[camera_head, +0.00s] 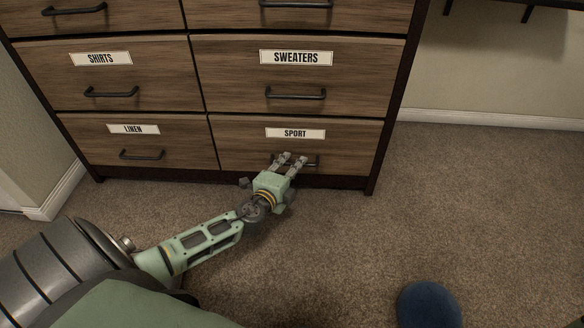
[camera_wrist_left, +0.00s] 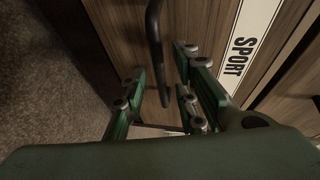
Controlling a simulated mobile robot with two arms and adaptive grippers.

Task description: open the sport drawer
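The sport drawer (camera_head: 345,140) is the bottom right drawer of a wooden dresser, with a white SPORT label and a dark bar handle (camera_head: 311,164). It looks closed, level with its neighbours. My left gripper (camera_head: 290,160) is at the handle, its fingers pointing at the drawer front. In the left wrist view the fingers (camera_wrist_left: 158,95) are apart, with the black handle (camera_wrist_left: 156,45) running between them. I cannot tell whether a finger touches it. The SPORT label (camera_wrist_left: 240,55) shows at the right there. My right gripper is not in view.
Other closed drawers labelled SWEATERS (camera_head: 296,58), SHIRTS (camera_head: 100,58) and LINEN (camera_head: 133,129) surround it. A blue round object (camera_head: 428,305) lies on the carpet at the lower right. The carpet (camera_head: 480,200) right of the dresser is clear.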

